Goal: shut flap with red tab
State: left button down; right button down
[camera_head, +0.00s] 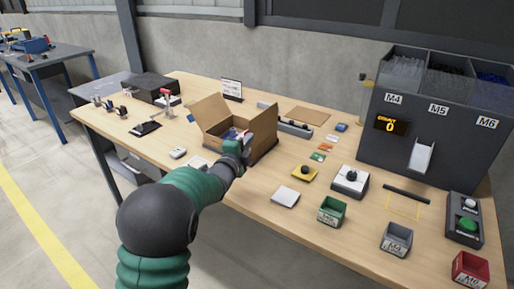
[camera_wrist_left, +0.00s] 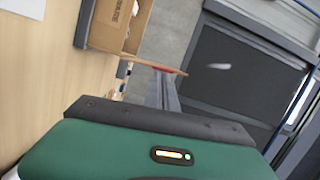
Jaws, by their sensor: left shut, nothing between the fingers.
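An open cardboard box (camera_head: 258,147) stands mid-table in the head view, with small items inside. Its left flap (camera_head: 208,109) and right flap (camera_head: 264,120) stand up and outward. In the wrist view the box (camera_wrist_left: 134,35) is at the top, with a flap seen nearly edge-on and a red tab (camera_wrist_left: 172,70) at its end. I cannot tell from the head view which flap bears the tab. My left gripper (camera_head: 236,150) is shut and empty at the box's near side, hiding part of its front. Whether it touches the box is unclear. My right gripper is out of view.
A grey dispenser (camera_head: 425,125) stands at the back right. Green (camera_head: 331,211), grey (camera_head: 396,240) and red (camera_head: 469,270) bins line the front right. A yellow button block (camera_head: 304,173) is right of the box. A sign (camera_head: 231,89) stands behind it.

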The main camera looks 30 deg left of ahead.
pick_arm(q)
jog(key=shift+w+a+f+n+g+h+p, duration=0.1)
jog(key=shift+a+f+n+g+h+p, duration=0.55)
jog(key=shift+a+n+p, duration=1.55)
jog(key=shift+w+a+f+n+g+h+p, duration=0.1)
jog(key=shift+a+f+n+h+p, duration=0.5)
jog(key=shift+n+p, duration=1.75)
jog(key=shift+w+a+f+n+g+h+p, duration=0.1)
jog(key=shift+a+f+n+g+h+p, duration=0.2)
jog(key=shift+a+f+n+p, duration=2.1)
jog(key=shift+s+d+r+m+p, duration=0.1)
jog(key=shift+d+r+m+p, duration=0.35)
jog(key=shift+r+m, duration=0.1)
jog(key=shift+d+r+m+p, duration=0.3)
jog(key=shift+r+m+p, duration=0.15)
jog(key=shift+r+m, duration=0.1)
jog(key=shift+r, duration=0.1)
